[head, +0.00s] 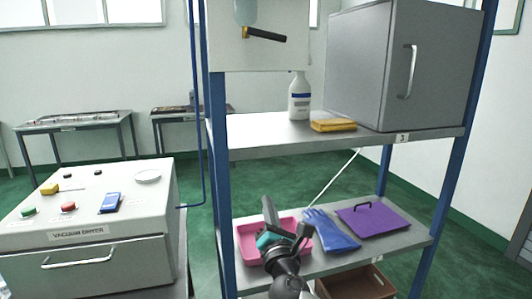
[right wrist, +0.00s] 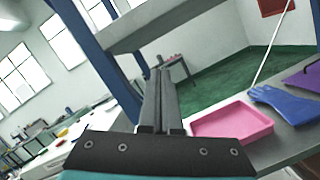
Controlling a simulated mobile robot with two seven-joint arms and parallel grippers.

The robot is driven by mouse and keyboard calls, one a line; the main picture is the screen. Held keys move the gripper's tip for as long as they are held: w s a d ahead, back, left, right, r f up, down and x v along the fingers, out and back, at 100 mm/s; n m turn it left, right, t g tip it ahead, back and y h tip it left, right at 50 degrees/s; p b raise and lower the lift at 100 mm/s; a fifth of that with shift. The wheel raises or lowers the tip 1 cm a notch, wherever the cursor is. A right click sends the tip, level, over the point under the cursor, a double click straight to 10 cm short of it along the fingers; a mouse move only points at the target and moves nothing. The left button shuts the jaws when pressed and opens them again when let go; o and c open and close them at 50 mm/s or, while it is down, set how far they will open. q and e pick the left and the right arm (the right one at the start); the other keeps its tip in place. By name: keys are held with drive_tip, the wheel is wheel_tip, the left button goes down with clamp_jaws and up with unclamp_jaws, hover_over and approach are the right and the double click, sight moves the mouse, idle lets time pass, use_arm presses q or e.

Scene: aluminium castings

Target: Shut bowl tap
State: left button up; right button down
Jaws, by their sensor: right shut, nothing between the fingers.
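The tap is at the top of the head view, with a brass fitting (head: 246,33) and a black lever (head: 267,36) that points right and slightly down. It sits below a pale blue-grey rounded vessel (head: 245,11), probably the bowl, which the picture's top edge cuts off, in front of a white panel (head: 285,58). My right gripper (head: 268,203) is well below the tap, in front of the lower shelf. In the right wrist view its fingers (right wrist: 161,74) are together with nothing between them. The tap is not in the right wrist view. My left gripper is not in view.
Blue posts (head: 222,160) frame the shelves. A pink tray (head: 245,247), blue gloves (head: 333,230) and purple lid (head: 372,222) lie below. A vacuum dryer (head: 85,235) stands left.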

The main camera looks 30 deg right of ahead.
drive_tip(key=s+a+r+n+t+h, duration=0.2)
drive_tip(key=s+r+t, duration=0.1)
drive_tip(key=r, duration=1.2)
drive_tip(key=n+t+h+p, duration=0.1)
drive_tip(key=t+h+p, duration=0.1)
drive_tip(key=p, duration=0.2)
approach(267, 35)
drive_tip(key=w+d, duration=0.3)
drive_tip(key=w, duration=0.2)
use_arm(q)
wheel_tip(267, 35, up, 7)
drive_tip(key=p, duration=0.2)
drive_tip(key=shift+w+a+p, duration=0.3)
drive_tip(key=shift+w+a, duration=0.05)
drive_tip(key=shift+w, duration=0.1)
use_arm(e)
drive_tip(key=r, duration=0.3)
drive_tip(key=shift+d, duration=0.3)
